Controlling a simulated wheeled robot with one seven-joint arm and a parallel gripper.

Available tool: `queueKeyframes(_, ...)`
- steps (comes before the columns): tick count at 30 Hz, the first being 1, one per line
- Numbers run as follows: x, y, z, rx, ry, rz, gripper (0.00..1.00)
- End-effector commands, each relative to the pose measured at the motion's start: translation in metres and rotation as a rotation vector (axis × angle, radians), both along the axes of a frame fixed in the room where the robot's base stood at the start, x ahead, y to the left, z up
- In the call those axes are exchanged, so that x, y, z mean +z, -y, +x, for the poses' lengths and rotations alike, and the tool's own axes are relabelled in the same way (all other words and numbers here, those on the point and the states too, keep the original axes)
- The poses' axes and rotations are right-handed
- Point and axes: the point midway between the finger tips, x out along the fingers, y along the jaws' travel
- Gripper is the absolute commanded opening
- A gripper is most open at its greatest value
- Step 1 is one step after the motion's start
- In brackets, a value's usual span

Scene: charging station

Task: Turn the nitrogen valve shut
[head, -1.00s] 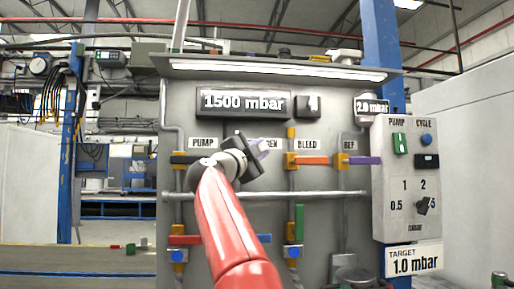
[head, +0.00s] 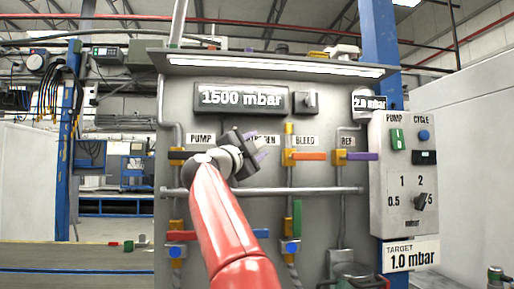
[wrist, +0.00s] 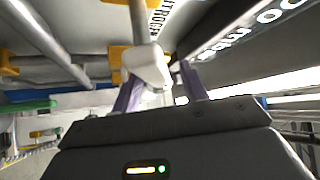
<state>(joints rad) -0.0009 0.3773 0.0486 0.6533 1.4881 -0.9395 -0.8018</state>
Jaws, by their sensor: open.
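In the head view my gripper (head: 262,147) is in front of the grey panel, at the nitrogen label (head: 263,139), and covers part of it. My gripper and arm hide most of the nitrogen valve there. In the wrist view my gripper's two purple fingers (wrist: 161,90) are apart. A white part (wrist: 147,65), seemingly the nitrogen valve's handle, lies between them, under the nitrogen label (wrist: 165,15). Whether the fingers touch it I cannot tell.
The bleed valve's orange lever (head: 310,156) and the ref valve's purple lever (head: 363,155) are to the right, both horizontal. A horizontal pipe (head: 320,191) runs below. A green lever (head: 297,218) hangs vertically; a red lever (head: 182,235) is horizontal. The pressure display (head: 241,98) reads 1500 mbar.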

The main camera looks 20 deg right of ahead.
Motion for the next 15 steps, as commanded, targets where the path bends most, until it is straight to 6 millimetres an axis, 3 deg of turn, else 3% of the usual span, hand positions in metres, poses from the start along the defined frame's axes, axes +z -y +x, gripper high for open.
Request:
queueKeyframes(9,-0.021,-0.043,-0.027,0.003,0.001,-0.001,0.44)
queueKeyframes(15,-0.025,-0.053,-0.035,0.001,0.001,0.0,0.44)
